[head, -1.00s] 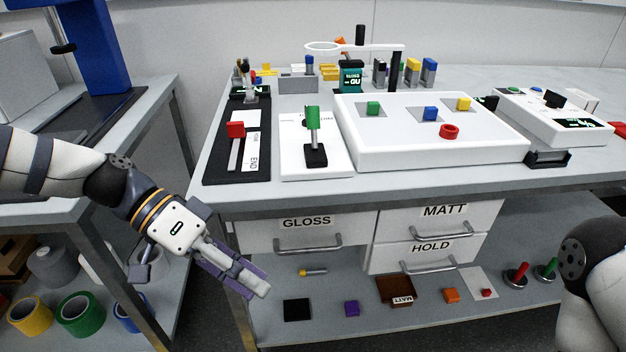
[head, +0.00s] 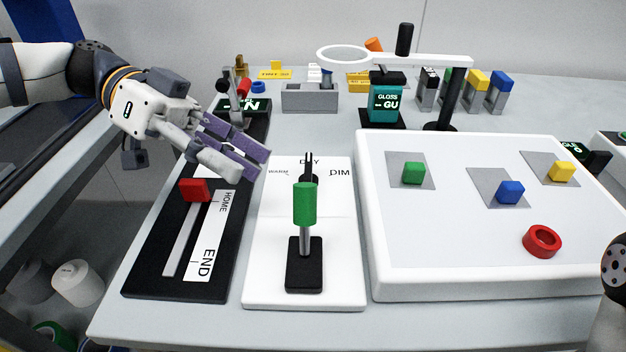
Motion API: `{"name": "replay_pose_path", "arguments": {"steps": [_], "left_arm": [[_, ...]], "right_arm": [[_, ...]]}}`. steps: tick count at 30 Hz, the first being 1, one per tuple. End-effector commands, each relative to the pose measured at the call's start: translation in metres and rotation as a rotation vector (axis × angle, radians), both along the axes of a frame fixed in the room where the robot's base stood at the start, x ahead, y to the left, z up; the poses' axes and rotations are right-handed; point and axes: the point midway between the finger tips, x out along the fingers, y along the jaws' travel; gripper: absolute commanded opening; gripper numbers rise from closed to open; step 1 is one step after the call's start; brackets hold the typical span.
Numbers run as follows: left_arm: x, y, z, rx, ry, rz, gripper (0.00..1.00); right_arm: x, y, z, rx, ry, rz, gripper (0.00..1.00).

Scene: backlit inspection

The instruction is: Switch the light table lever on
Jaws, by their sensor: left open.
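The lever has a green grip (head: 305,206) on a metal rod rising from a black base (head: 304,270). It stands roughly upright on a white panel (head: 264,270) marked WARM, DAY and DIM. A black forked piece stands behind the grip. The white light table (head: 450,225) is just right of this panel. My left gripper (head: 254,163) is open and empty, above and left of the lever, apart from the green grip. My right gripper is not in view; only a bit of arm shows at the right edge.
A black slider board with a red knob (head: 194,190) lies under and in front of my left gripper. Green (head: 413,173), blue (head: 510,192) and yellow (head: 562,172) blocks and a red ring (head: 542,241) are on the light table. A magnifier (head: 343,57) stands behind.

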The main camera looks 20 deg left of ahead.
Motion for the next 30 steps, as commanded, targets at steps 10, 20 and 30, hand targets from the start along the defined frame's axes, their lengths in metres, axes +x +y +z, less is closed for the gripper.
{"name": "replay_pose_path", "arguments": {"steps": [10, 20, 30], "left_arm": [[-0.012, -0.075, -0.029, 0.002, 0.003, -0.004, 0.41], [-0.013, -0.089, -0.032, 0.002, -0.001, 0.001, 0.41], [-0.013, -0.088, -0.032, 0.001, 0.000, 0.000, 0.00]], "right_arm": [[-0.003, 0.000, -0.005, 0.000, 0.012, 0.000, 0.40], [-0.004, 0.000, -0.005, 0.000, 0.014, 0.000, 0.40], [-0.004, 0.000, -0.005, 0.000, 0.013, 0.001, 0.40]]}}
